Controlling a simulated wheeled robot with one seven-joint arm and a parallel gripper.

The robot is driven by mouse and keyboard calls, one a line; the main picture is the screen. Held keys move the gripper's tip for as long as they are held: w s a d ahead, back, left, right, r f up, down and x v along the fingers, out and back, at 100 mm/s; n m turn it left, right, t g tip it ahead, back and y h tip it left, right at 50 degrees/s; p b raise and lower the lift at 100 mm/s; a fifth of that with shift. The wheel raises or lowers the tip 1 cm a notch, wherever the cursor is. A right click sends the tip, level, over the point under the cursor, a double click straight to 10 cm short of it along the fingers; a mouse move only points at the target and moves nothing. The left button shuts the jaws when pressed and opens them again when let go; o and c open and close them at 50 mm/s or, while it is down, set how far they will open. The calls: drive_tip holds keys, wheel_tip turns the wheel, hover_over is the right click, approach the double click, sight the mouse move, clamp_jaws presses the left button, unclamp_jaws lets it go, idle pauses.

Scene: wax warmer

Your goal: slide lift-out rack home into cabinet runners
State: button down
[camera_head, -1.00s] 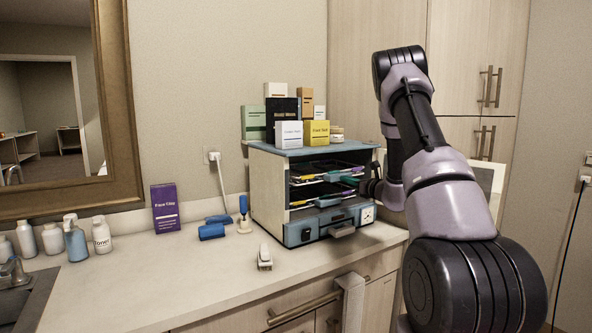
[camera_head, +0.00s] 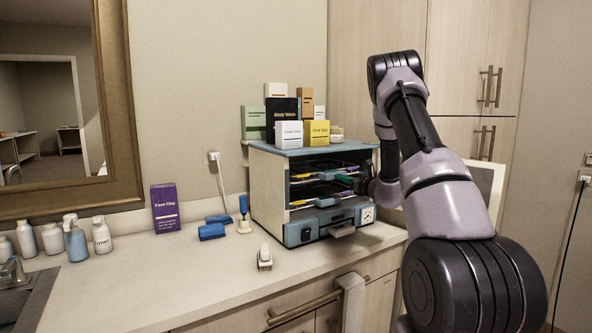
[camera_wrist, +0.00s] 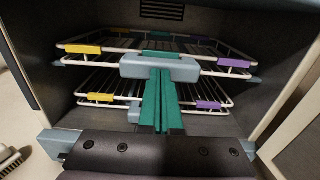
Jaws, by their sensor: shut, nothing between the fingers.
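The cabinet (camera_head: 268,197) is a blue-and-white box on the counter with an open front. Two white wire racks sit inside it, one above the other. The upper rack (camera_wrist: 230,55) has a grey-blue front block (camera_wrist: 135,66) and yellow and purple clips. The lower rack (camera_wrist: 100,84) has similar clips, and its front is partly hidden by my fingers. My gripper (camera_wrist: 160,74) has green fingers, shut and empty, with their tips at the upper rack's front block. They seem to touch it. In the head view my gripper (camera_head: 362,186) is at the cabinet's right front, largely hidden.
Several boxes, including a yellow one (camera_head: 316,133), stand on the cabinet top. A drawer front with a dial (camera_head: 367,214) is below the racks. A white brush (camera_head: 265,258) lies on the counter in front. Bottles (camera_head: 76,240) stand at left.

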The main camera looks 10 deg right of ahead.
drive_tip(key=shift+x, duration=1.4)
drive_tip(key=shift+v, duration=2.55)
